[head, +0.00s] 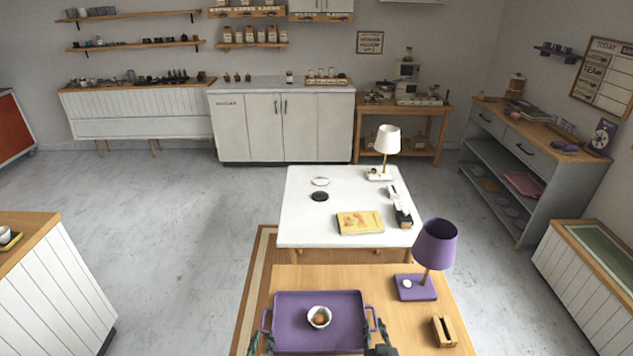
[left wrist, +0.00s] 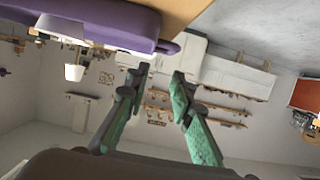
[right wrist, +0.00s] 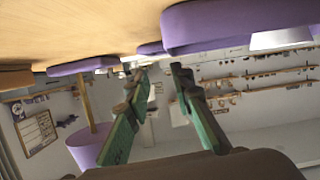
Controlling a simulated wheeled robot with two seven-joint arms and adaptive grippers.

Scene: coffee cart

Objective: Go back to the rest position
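A purple tray (head: 283,335) lies on the near wooden table, with a white cup (head: 319,317) of brown drink standing on it. My left gripper (head: 254,342) is at the tray's left handle in the head view, and my right gripper (head: 380,337) is at its right handle. In the left wrist view my left gripper (left wrist: 160,71) has its green fingers apart with nothing between them, close to the purple tray (left wrist: 95,25). In the right wrist view my right gripper (right wrist: 156,70) is also open and empty, just off the tray (right wrist: 235,27). The arms are mostly out of the head view.
A purple lamp (head: 435,245) and a wooden holder (head: 444,331) stand on the wooden table (head: 358,278) right of the tray. A white table (head: 300,225) beyond carries a white lamp (head: 387,140) and a yellow book (head: 359,222). Grey floor (head: 180,240) is open to the left.

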